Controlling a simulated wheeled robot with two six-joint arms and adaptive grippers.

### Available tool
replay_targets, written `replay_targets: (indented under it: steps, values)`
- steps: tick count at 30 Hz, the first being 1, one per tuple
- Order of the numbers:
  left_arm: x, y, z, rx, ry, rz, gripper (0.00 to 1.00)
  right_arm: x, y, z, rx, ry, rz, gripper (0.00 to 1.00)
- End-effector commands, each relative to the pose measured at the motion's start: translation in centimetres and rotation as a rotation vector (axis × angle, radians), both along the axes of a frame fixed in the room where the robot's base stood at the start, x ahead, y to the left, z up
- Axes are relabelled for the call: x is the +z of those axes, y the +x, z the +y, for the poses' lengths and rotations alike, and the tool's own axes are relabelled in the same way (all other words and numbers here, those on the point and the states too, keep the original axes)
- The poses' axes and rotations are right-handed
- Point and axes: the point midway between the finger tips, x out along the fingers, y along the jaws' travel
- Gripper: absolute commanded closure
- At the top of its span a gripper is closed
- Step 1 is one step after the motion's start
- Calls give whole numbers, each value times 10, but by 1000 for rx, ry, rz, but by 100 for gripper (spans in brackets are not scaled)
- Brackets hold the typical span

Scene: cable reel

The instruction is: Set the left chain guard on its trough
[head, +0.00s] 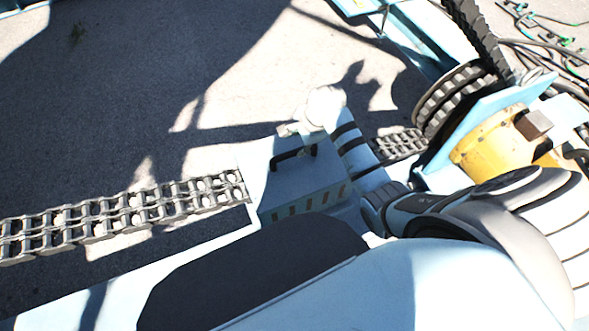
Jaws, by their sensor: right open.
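The chain guard (255,172) is a light blue box-shaped cover with a black handle (293,157) on top and a row of slots along its near side. It stands across the line of the grey chain (130,212), which shows on both sides of it. The edge of a light blue trough or frame (215,238) runs along the chain's near side. I cannot tell whether the guard sits fully down. My right gripper (299,141) is open at the handle, with its fingers close to the bar; contact is unclear. My left gripper is out of view.
A reel (458,92) carrying chain stands at upper right, next to a yellow drum-like part (497,140) and blue framework. Dark hoses (545,50) lie on the ground at far right. The paved ground (130,80) at upper left is clear, with strong shadows.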

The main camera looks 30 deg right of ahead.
Motion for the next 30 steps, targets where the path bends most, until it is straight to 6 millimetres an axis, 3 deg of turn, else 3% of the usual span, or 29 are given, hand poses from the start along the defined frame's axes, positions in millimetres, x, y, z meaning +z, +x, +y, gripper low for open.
replay_targets:
  steps: [1,3,8,13,16,22,30]
  values:
    - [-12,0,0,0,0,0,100,-18,3,2,-1,3,2,58]
    - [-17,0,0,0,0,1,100,-32,8,4,1,2,2,58]
    - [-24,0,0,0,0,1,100,-51,13,3,0,-1,0,58]
    - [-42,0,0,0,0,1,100,-85,20,-1,0,0,1,58]
    - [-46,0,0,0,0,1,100,-95,23,0,1,-1,0,58]
    - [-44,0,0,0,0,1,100,-93,24,1,1,-3,-1,58]
    - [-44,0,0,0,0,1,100,-93,24,1,1,-2,-1,100]
